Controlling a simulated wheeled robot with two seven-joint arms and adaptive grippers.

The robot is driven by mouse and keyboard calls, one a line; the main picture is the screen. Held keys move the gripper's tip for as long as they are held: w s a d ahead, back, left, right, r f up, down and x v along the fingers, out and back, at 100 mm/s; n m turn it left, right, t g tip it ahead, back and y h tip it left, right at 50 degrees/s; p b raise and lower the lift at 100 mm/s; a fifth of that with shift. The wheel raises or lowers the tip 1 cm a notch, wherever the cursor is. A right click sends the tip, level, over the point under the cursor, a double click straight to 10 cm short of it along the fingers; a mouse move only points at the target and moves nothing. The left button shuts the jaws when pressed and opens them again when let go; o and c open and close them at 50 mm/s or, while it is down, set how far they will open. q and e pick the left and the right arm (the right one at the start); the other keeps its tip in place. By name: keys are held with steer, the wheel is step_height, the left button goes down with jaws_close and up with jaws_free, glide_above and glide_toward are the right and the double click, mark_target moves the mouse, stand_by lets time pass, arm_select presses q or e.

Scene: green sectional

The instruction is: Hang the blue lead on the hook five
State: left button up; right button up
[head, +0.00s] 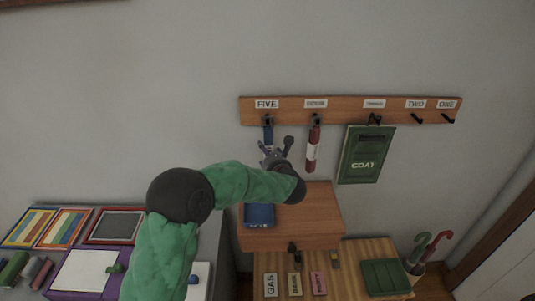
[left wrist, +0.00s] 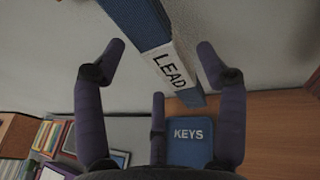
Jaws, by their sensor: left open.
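The blue lead (head: 268,134) hangs straight down from the hook (head: 267,120) under the FIVE label on the wooden rail, its top meeting the hook. In the left wrist view the lead (left wrist: 140,22) is a blue strap with a white LEAD tag (left wrist: 172,70). My left gripper (head: 273,153) is just below the hook at the lead's lower part. Its dark fingers (left wrist: 162,52) are spread on either side of the lead, with gaps between. The lead's lower end is hidden by the gripper in the head view. My right gripper is not in view.
A red rolled item (head: 312,150) and a green COAT pouch (head: 366,155) hang right of it. A blue KEYS tray (head: 259,214) sits on the wooden cabinet (head: 305,215) below. Umbrellas (head: 428,245) stand at the right. The wall on the left is clear.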

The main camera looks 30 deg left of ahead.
arm_select(q)
steer(key=v, duration=1.1)
steer(key=shift+s+d, duration=0.15)
steer(key=shift+d, duration=0.05)
